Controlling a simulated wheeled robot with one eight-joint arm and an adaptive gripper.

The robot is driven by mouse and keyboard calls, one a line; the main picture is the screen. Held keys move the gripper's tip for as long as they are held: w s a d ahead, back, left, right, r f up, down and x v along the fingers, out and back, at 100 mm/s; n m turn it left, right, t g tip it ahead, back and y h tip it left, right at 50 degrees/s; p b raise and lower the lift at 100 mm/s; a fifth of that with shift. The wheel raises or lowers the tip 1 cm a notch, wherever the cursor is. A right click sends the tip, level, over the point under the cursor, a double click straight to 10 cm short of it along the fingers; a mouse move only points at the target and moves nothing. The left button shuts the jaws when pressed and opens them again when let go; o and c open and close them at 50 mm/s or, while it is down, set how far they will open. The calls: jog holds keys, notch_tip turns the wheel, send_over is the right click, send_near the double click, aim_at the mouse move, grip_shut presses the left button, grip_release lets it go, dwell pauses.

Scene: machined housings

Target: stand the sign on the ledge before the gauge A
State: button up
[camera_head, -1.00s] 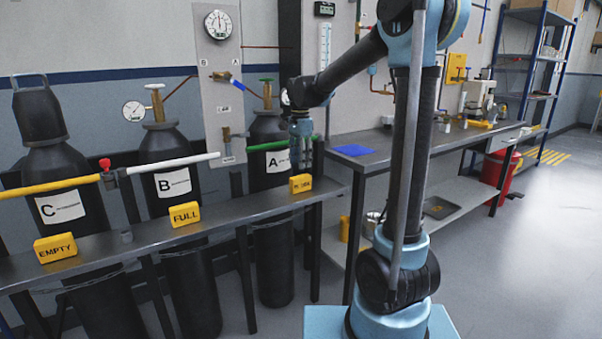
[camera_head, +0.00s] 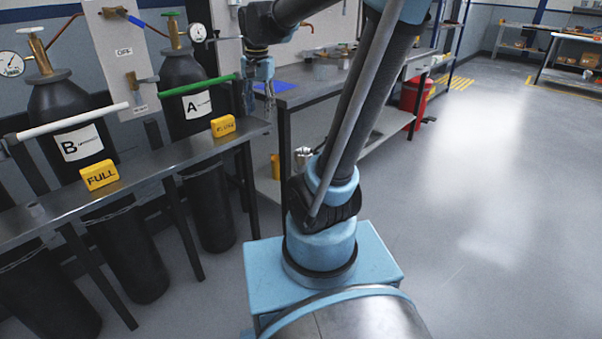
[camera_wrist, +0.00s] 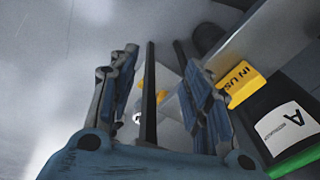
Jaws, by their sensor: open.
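The yellow "IN USE" sign (camera_head: 223,125) stands upright on the metal ledge (camera_head: 150,168), in front of the black cylinder A (camera_head: 190,88). Gauge A (camera_head: 197,32), a small round dial, is on top of that cylinder. In the wrist view the sign (camera_wrist: 239,83) lies to the right of my fingers, apart from them. My gripper (camera_head: 258,108) is open and empty, up and to the right of the sign, past the ledge's right end. Its two spread fingers also show in the wrist view (camera_wrist: 160,70).
A yellow "FULL" sign (camera_head: 99,175) stands on the ledge before cylinder B (camera_head: 82,142). A green pipe (camera_head: 210,84) runs behind the ledge before cylinder A. A workbench (camera_head: 310,92) is at the right. Open floor (camera_head: 470,210) lies to the right.

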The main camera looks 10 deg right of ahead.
jog(key=s+d+f+n, duration=0.3)
jog(key=s+d+f, duration=0.1)
jog(key=s+f, duration=0.3)
jog(key=s+d+f+n+t, duration=0.1)
jog(key=s+d+f+n, duration=0.2)
jog(key=s+d+f, duration=0.2)
jog(key=s+f, duration=0.3)
jog(key=s, duration=0.3)
jog(key=shift+s+d+n, duration=0.15)
jog(key=shift+s+n, duration=0.05)
jog(key=shift+n, duration=0.2)
